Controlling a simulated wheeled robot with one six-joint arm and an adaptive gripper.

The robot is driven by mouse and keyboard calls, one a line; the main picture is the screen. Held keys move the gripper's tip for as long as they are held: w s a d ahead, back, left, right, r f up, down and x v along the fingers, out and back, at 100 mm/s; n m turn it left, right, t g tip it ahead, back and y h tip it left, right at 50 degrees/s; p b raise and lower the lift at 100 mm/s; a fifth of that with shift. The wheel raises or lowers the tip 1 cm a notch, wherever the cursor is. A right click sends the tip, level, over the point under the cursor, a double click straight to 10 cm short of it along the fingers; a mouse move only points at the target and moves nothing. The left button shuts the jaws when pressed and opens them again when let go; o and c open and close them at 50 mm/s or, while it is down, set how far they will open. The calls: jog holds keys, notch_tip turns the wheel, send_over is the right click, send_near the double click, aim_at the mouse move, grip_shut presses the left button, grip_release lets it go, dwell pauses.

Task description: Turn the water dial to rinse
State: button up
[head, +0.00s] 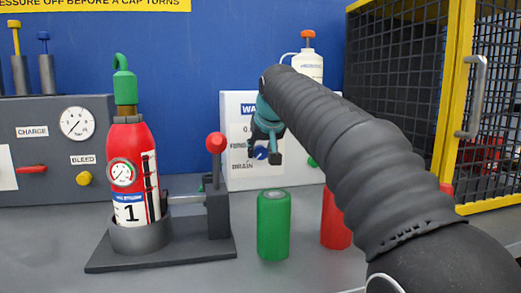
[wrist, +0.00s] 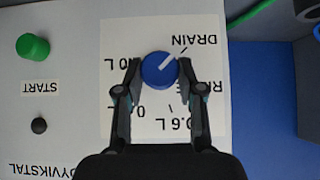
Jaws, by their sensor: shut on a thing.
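The water dial is a round blue knob (wrist: 158,72) on a white label plate (wrist: 122,32), which appears upside down in the wrist view. Its white pointer aims up and right, toward the DRAIN mark. The rinse label (wrist: 192,87) is partly covered by a finger, to the right of the knob. Volume labels lie left and below, some of them partly hidden. My gripper (wrist: 159,72) is shut on the knob, one finger on each side. In the head view my gripper (head: 266,150) is at the white water panel (head: 235,112), and my arm hides the panel's right part.
A green START button (wrist: 33,47) and a black knob (wrist: 39,126) are beside the dial. A red extinguisher (head: 128,165) stands in a holder on the bench. Green (head: 273,225) and red (head: 334,220) cylinders stand in front of the panel. A mesh cage (head: 400,75) is at right.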

jog(key=shift+y, duration=0.3)
jog(key=shift+d+m+g+y+p, duration=0.25)
jog(key=shift+m+y+p, duration=0.2)
jog(key=shift+y, duration=0.25)
jog(key=shift+w+d+f+m+y, duration=0.1)
jog(key=shift+m+y, duration=0.55)
jog(key=shift+y, duration=0.45)
jog(key=y+b, duration=0.1)
jog(key=m+y+b, duration=0.1)
jog(key=m+y, duration=0.1)
jog(key=shift+d+f+g+b, duration=0.15)
jog(key=shift+f+g+b, duration=0.1)
jog(key=shift+b, duration=0.15)
jog(key=shift+m+y+b, duration=0.5)
jog(key=shift+y+b, duration=0.25)
jog(key=shift+y, duration=0.05)
jog(key=o, duration=1.1)
jog(key=shift+o, duration=0.2)
